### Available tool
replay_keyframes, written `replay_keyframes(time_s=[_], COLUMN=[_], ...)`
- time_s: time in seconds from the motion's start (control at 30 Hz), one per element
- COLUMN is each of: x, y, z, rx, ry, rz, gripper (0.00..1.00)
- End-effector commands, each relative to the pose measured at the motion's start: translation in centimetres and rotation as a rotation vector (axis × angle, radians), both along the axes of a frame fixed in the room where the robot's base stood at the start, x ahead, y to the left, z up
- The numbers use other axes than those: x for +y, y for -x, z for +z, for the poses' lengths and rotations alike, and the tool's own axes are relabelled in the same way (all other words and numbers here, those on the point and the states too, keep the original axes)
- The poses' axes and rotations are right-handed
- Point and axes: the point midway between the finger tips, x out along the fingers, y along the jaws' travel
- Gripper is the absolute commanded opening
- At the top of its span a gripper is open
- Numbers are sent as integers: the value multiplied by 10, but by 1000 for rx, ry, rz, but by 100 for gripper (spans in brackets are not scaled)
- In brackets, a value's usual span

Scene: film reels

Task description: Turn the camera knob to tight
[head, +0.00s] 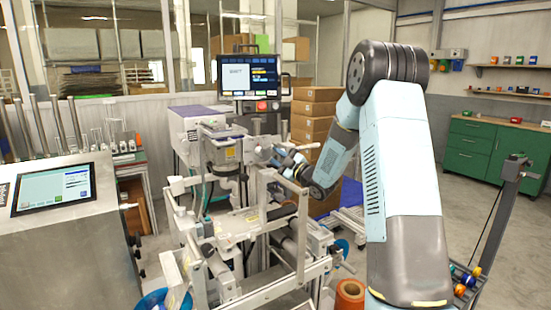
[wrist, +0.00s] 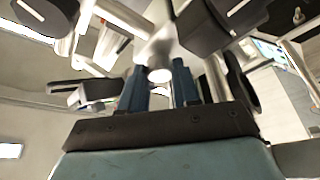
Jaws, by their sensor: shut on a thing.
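My gripper (wrist: 159,88) has its two dark blue fingers either side of a pale, round metal knob (wrist: 159,75), and it is shut on it. The knob sits at the end of a light metal part of the machine, between dark blocks. In the head view my gripper (head: 283,157) reaches in from the right to the upper middle of the grey machine (head: 228,155), beside its camera-like head. The knob cannot be made out in the head view. No tight mark or knob angle can be read.
A monitor (head: 249,76) stands behind the machine, with stacked brown boxes (head: 316,108) to its right. Metal frame bars (head: 303,225) stand close below my gripper. A metal cabinet with a touch panel (head: 54,190) is at left. Open floor and a green cabinet (head: 488,150) lie right.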

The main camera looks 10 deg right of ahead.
Motion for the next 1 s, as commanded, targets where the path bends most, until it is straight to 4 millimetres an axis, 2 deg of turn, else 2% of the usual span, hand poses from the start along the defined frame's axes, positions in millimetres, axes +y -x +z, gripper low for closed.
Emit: replay_keyframes(time_s=[0.03, 0.17, 0.2, 0.47, 0.77, 0.87, 1.0], x=[0, 1, 1, 1, 0, -5, -18], y=[1, 1, 1, 0, 2, 8, 26], z=[-6, -6, -6, -3, -2, -4, -10], rx=[12, 13, 12, 6, 3, 3, 4], ry=[1, 2, 1, 1, 1, 1, 1], rz=[0, 1, 1, 2, 1, 0, -1], gripper=[1, 1, 32, 57, 57, 57, 57])
